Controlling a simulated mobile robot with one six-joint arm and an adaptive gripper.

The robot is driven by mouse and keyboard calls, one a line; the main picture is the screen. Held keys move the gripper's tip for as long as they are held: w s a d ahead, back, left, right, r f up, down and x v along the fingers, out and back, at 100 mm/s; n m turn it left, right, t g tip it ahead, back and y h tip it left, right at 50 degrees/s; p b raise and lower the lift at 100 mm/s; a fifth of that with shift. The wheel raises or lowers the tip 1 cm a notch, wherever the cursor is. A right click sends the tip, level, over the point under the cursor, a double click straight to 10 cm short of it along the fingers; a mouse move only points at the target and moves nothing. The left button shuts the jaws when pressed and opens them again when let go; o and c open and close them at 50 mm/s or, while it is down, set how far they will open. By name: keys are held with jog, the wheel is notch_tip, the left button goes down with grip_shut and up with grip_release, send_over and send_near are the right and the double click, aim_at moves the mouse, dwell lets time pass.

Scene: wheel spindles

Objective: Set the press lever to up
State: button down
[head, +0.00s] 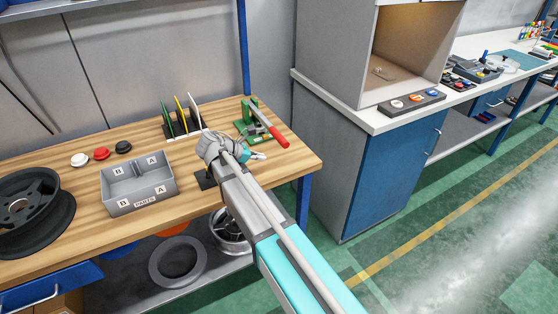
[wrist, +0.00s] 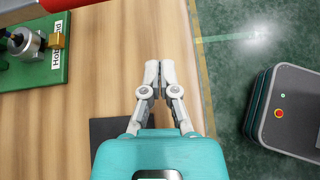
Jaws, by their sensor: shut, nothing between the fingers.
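The green press (head: 250,125) stands near the right end of the wooden workbench. Its lever has a red handle (head: 279,138) that slopes down toward the front right, over the bench edge side. In the wrist view, part of the press's green base (wrist: 35,75) with a white label shows at the upper left, and a piece of the red handle (wrist: 75,3) shows at the top edge. My gripper (wrist: 158,68) is shut and empty, over the bench near its edge. In the head view my gripper (head: 260,156) is just in front of the press, apart from the handle.
A grey parts bin (head: 140,190) and a rack with upright coloured plates (head: 182,120) stand left of my arm. Several round caps (head: 101,153) and a wheel (head: 28,205) lie farther left. A dark flat pad (wrist: 108,130) lies below my gripper. The bench's right edge is close.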

jog(key=shift+w+a+f+n, duration=0.1)
jog(key=shift+w+a+n, duration=0.15)
jog(key=shift+a, duration=0.2)
jog(key=shift+w+a+f+n, duration=0.1)
jog(key=shift+a+n, duration=0.25)
jog(key=shift+a, duration=0.1)
jog(key=shift+r, duration=0.1)
jog(key=shift+d, duration=0.1)
jog(key=b+x, duration=0.5)
jog(key=x, duration=0.5)
jog(key=shift+w+b, duration=0.1)
jog(key=shift+b, duration=0.25)
jog(key=shift+w+d+r+p, duration=0.1)
jog(key=shift+d+r+p, duration=0.1)
jog(key=shift+r+p, duration=0.85)
jog(key=shift+w+d+r+p, duration=0.1)
jog(key=shift+d+r+p, duration=0.05)
jog(key=shift+r+p, duration=0.95)
jog(key=shift+d+r, duration=0.1)
